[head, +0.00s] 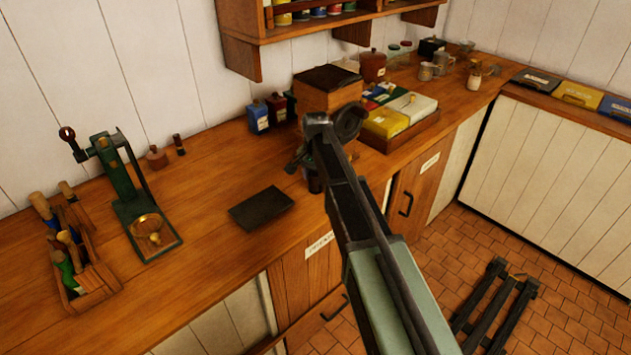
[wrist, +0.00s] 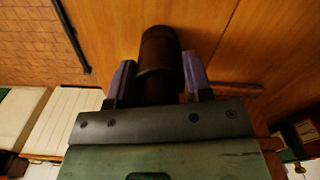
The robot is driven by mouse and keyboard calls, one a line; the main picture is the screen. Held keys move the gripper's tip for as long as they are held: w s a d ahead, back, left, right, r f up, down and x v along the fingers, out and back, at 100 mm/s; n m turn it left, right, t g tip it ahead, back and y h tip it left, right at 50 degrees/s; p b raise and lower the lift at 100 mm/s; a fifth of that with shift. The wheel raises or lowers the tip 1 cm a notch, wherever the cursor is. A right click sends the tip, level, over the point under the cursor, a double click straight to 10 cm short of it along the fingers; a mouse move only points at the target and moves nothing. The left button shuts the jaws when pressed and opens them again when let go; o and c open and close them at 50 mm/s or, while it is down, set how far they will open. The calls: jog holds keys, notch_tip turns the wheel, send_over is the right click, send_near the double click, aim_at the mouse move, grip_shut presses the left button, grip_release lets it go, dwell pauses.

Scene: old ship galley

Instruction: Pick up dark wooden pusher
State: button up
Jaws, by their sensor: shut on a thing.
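The dark wooden pusher (wrist: 159,48) is a dark, round-ended cylinder between the two fingers of my gripper (wrist: 159,76) in the wrist view. The fingers are shut on it, one on each side. In the head view my gripper (head: 305,168) is over the counter's front part, just right of a dark flat slab. I cannot tell whether the pusher touches the counter.
The dark slab (head: 262,208) lies left of my gripper. A wooden box (head: 328,90), small tins (head: 259,117) and a tray of packets (head: 412,131) stand behind and right. A green press (head: 120,185) and a tool caddy (head: 100,285) stand left. Bare counter lies between.

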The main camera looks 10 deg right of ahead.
notch_tip(320, 180, up, 20)
jog(key=p, duration=2)
